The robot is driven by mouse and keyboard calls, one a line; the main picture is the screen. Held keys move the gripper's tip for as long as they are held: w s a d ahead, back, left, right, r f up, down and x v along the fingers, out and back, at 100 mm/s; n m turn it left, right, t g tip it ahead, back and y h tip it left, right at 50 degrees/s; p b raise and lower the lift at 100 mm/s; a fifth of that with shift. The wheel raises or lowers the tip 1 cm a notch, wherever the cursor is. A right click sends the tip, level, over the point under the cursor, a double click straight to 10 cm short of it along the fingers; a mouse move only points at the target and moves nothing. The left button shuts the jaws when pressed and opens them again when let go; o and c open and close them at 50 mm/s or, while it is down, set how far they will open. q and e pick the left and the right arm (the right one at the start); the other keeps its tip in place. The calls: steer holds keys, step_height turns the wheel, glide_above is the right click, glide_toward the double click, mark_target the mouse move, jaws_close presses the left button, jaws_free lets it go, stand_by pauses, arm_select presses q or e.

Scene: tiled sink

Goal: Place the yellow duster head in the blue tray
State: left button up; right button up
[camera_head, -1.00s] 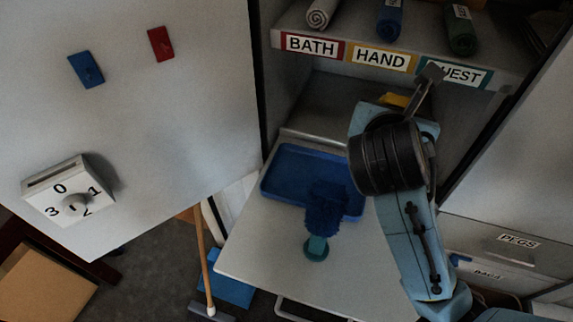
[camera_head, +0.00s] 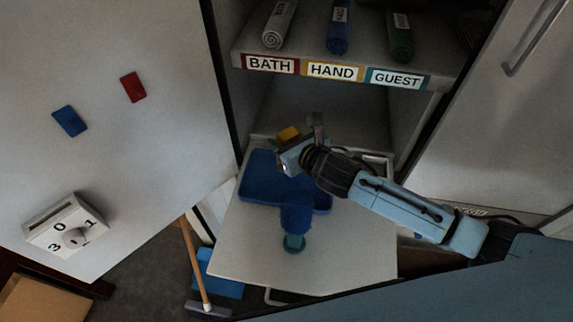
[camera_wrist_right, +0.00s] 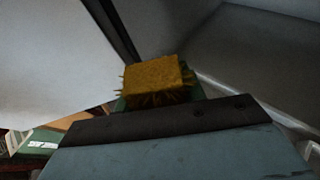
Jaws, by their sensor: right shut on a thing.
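The yellow duster head (camera_head: 288,134) shows just past the end of my right gripper (camera_head: 287,148), above the far edge of the blue tray. In the right wrist view the yellow bristly head (camera_wrist_right: 158,78) sticks out beyond the dark edge of my right gripper, which is shut on it. The fingertips themselves are mostly hidden. The blue tray (camera_head: 256,178) lies on the pale pull-out shelf. A blue duster head (camera_head: 296,215) with a teal round base (camera_head: 294,243) is at the tray's near edge, partly over it. My left gripper is not in view.
A shelf above carries rolled towels behind BATH, HAND and GUEST labels (camera_head: 333,72). An open white door (camera_head: 110,60) with a dial box (camera_head: 66,232) stands at the left.

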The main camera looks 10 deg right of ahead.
step_height(320, 180, down, 7)
steer(key=shift+r+b, duration=0.2)
steer(key=shift+b, duration=0.25)
steer(key=shift+f, duration=0.2)
steer(key=o, duration=1)
steer(key=shift+c, duration=0.2)
steer(key=shift+r, duration=0.15)
steer(key=shift+s+r, duration=0.15)
steer(key=v, duration=1.1)
steer(key=shift+s+d+p, duration=0.2)
steer(key=shift+s+p, duration=0.1)
steer(key=shift+p, duration=0.1)
steer(key=shift+r, duration=0.1)
